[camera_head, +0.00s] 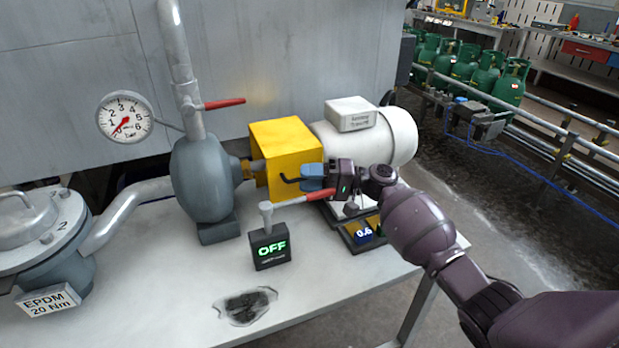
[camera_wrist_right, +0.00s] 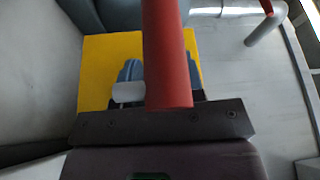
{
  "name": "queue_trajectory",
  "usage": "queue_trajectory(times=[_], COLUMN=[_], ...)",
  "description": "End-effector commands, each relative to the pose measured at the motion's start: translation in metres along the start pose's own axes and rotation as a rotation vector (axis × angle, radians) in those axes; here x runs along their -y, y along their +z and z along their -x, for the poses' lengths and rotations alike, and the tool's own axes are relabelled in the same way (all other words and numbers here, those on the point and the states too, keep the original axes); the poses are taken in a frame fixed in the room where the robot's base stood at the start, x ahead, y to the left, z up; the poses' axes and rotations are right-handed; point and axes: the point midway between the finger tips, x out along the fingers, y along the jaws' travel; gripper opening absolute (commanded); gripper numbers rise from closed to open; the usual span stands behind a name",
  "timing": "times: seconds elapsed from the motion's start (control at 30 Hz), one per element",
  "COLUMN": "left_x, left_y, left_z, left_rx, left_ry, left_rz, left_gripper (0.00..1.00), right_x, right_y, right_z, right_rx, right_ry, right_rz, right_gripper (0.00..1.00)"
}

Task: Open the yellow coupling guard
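The yellow coupling guard (camera_head: 280,147) is a box between the grey pump and the white motor in the head view. It fills the middle of the right wrist view (camera_wrist_right: 100,65). A dark bent handle (camera_head: 289,180) shows at its front. My right gripper (camera_head: 308,178) points left with blue fingers right at that handle. Whether the fingers hold the handle is unclear. In the wrist view a red bar (camera_wrist_right: 166,55) hides the gap between the fingers. My left gripper is not in view.
A grey-posted red lever (camera_head: 318,196) passes just below my right gripper, above a black box reading OFF (camera_head: 271,250). The grey pump (camera_head: 203,180) stands left and the white motor (camera_head: 388,140) right. The front of the table (camera_head: 180,290) is mostly clear.

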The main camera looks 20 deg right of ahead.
Motion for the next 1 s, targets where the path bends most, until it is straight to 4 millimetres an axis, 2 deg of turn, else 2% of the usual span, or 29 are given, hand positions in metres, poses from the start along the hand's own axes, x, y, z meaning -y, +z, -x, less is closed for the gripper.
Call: queue_trajectory(times=[0.23,0.47,0.5,0.8,1.0], left_x=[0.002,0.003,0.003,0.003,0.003], left_y=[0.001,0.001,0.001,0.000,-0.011], left_z=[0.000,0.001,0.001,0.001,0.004], left_rx=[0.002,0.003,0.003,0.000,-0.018], left_ry=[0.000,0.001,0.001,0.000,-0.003], left_rz=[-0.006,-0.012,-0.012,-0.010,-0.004], left_gripper=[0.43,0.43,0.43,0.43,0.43], right_x=[0.000,0.000,0.000,0.002,0.012], right_y=[0.000,0.000,0.000,0.000,0.001], right_z=[-0.001,-0.001,-0.001,-0.001,-0.007], right_rx=[0.000,0.000,0.000,0.000,0.000], right_ry=[0.000,0.000,0.000,0.000,0.008], right_rz=[0.000,0.000,0.000,0.000,-0.020], right_gripper=[0.36,0.02,0.00,0.00,0.00])
